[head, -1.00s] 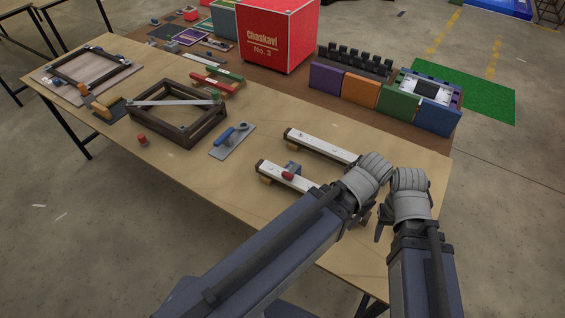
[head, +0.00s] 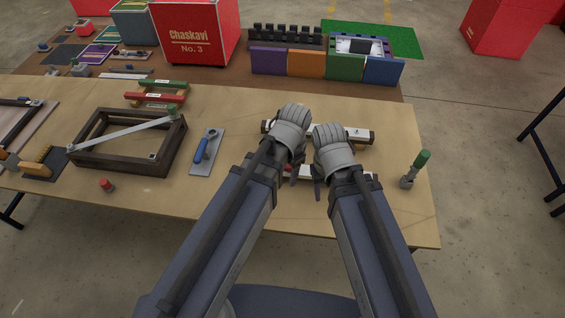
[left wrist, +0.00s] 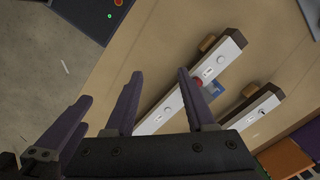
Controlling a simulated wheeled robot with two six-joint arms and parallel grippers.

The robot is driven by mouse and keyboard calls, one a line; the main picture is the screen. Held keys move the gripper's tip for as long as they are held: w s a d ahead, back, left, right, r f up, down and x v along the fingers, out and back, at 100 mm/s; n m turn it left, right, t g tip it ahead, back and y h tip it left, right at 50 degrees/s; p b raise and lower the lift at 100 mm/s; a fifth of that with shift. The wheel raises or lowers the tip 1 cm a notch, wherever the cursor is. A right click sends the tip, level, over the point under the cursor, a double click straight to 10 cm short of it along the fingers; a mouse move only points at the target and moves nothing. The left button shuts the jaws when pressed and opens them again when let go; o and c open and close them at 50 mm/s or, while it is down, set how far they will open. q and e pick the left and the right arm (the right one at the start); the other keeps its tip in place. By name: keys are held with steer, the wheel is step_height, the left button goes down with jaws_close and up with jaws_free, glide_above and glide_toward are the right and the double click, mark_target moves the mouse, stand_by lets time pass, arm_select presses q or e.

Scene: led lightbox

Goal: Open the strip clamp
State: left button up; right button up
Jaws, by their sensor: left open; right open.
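Two white rails with dark end caps lie on the table. The far rail (head: 354,133) shows partly behind my wrists, and the near rail (left wrist: 222,58) is clearer in the left wrist view. The strip clamp, with a red handle (left wrist: 197,83) and a blue-grey body (left wrist: 213,90), sits on the near rail; my arms mostly hide it in the head view. My left gripper (head: 295,176) is open and points down over the near rail. In the left wrist view its fingers (left wrist: 160,74) are apart and empty, one overlapping the rail beside the clamp. My right gripper (head: 318,190) is open close to its right.
A green-handled tool (head: 416,168) stands at the table's right end. A red box (head: 194,32) and coloured panels (head: 306,63) stand behind. The table's front edge is close.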

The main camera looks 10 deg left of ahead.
arm_select(q)
steer(key=w+m, duration=0.8)
steer(key=m, duration=0.1)
steer(key=shift+w+a+r+h, duration=0.15)
steer(key=shift+w+h, duration=0.25)
step_height(320, 180, down, 8)
steer(key=b, duration=0.7)
steer(key=shift+b, duration=0.3)
steer(key=shift+r, duration=0.1)
jaws_close()
stand_by(0.3)
